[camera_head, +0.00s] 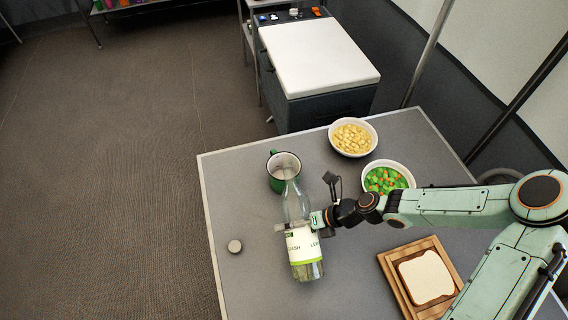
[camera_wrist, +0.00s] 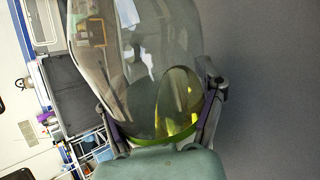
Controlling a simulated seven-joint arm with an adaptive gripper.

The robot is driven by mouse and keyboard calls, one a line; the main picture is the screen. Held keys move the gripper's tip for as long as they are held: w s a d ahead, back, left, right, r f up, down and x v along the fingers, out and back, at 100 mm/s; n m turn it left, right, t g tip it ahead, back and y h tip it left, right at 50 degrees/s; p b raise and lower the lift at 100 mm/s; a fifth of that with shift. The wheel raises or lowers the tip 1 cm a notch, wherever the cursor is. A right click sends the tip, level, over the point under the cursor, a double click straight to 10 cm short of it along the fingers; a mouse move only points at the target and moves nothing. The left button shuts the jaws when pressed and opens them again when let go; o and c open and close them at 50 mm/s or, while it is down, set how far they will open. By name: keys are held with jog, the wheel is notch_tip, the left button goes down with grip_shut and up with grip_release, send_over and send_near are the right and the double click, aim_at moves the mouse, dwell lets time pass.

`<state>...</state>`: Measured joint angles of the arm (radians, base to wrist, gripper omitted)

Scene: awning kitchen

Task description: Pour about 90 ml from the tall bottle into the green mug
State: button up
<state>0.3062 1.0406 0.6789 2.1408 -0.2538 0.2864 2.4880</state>
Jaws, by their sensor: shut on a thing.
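The tall clear bottle (camera_head: 305,245) has a white and green label and some liquid showing near its base. My gripper (camera_head: 308,226) is shut on it around the label. In the wrist view the clear bottle (camera_wrist: 150,60) fills the space between my fingers (camera_wrist: 160,122), with yellowish liquid low in it. The green mug (camera_head: 276,184) stands on the table just beyond the bottle. The bottle's neck overlaps the mug in the head view, hiding part of it. I cannot tell the bottle's exact tilt or whether any liquid flows. The mug's contents are unclear.
A bowl of yellow pieces (camera_head: 353,152), a bowl of green and orange vegetables (camera_head: 389,165) and bread on a wooden board (camera_head: 391,268) stand to the right. The left table edge is near the mug.

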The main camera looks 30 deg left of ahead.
aim_at(292, 217)
jog(key=shift+w+a+r+m+g+h, duration=0.2)
jog(key=shift+r+m+g+h, duration=0.2)
jog(key=shift+r+g+h, duration=0.15)
jog(key=shift+s+d+r+m+g+h, duration=0.1)
jog(key=shift+r+m+g+h, duration=0.4)
jog(key=shift+r, duration=0.55)
jog(key=shift+r+g+h, duration=0.25)
jog(key=shift+r+g, duration=0.1)
jog(key=shift+r, duration=0.35)
jog(key=shift+s+d+r, duration=0.1)
jog(key=shift+r, duration=0.05)
jog(key=shift+s+d+r+m, duration=0.3)
jog(key=shift+s+d, duration=0.15)
jog(key=shift+s, duration=0.1)
jog(key=shift+r+g+p, duration=0.25)
jog(key=shift+g+p, duration=0.05)
jog(key=shift+g, duration=0.1)
dwell(1.3)
notch_tip(292, 217, down, 3)
jog(key=shift+s+n+t+y, duration=0.15)
jog(key=shift+n+t+y, duration=0.25)
jog(key=shift+t, duration=0.4)
jog(key=shift+a+f+t+y, duration=0.1)
jog(key=shift+f+t+y, duration=0.2)
jog(key=shift+f, duration=0.2)
